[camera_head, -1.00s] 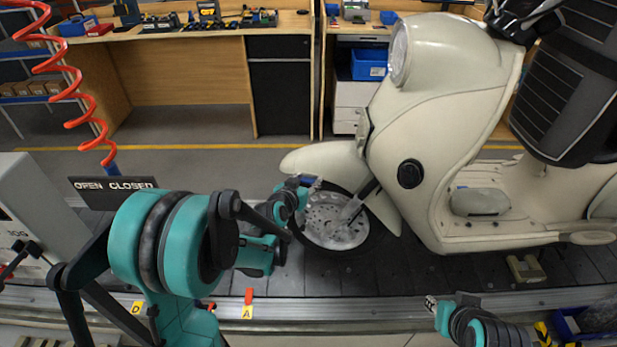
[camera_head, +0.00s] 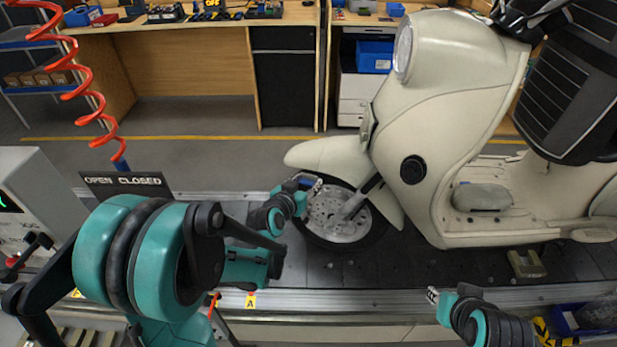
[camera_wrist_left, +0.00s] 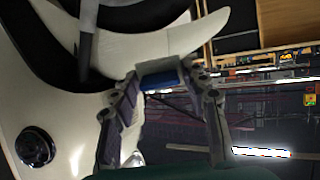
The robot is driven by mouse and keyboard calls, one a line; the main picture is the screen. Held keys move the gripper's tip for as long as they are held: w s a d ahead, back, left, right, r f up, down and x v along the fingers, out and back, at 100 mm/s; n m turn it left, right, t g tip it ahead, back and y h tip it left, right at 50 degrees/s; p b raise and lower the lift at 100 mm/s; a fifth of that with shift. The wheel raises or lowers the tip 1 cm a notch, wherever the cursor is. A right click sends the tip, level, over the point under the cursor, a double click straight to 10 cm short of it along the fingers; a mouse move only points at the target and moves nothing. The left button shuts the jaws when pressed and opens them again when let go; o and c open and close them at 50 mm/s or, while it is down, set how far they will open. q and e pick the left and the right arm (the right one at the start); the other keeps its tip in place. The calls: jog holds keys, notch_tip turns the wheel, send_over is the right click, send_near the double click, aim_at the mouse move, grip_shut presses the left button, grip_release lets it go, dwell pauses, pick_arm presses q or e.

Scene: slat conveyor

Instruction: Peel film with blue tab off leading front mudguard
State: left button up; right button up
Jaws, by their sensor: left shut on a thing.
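The cream scooter's front mudguard (camera_head: 325,156) arches over the front wheel (camera_head: 340,212); it also fills the upper middle of the left wrist view (camera_wrist_left: 200,30). My left gripper (camera_head: 308,186) is at the mudguard's lower front edge, shut on the blue tab. The tab (camera_wrist_left: 160,80) shows between the two fingers in the left wrist view. A pale strip of film (camera_wrist_left: 178,64) lies just above the tab; how much of it is loose is unclear. My right gripper (camera_head: 435,295) is low at the right, away from the scooter, and its jaws are too small to read.
The scooter stands on a dark slat conveyor (camera_head: 310,265) with a metal rail in front. A coiled red hose (camera_head: 75,85) hangs at the left above an OPEN CLOSED sign (camera_head: 125,184). A grey cabinet stands at far left. Workbenches (camera_head: 190,35) line the back.

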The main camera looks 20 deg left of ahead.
pick_arm(q)
jog(key=shift+v, duration=1.05)
jog(key=shift+d, duration=0.15)
jog(key=p+v, duration=0.1)
jog(key=v, duration=0.3)
jog(key=p+v, duration=0.1)
jog(key=shift+s+d+r+p, duration=0.2)
jog(key=shift+s+d+p, duration=0.1)
jog(key=shift+s+d, duration=0.1)
jog(key=shift+w, duration=0.1)
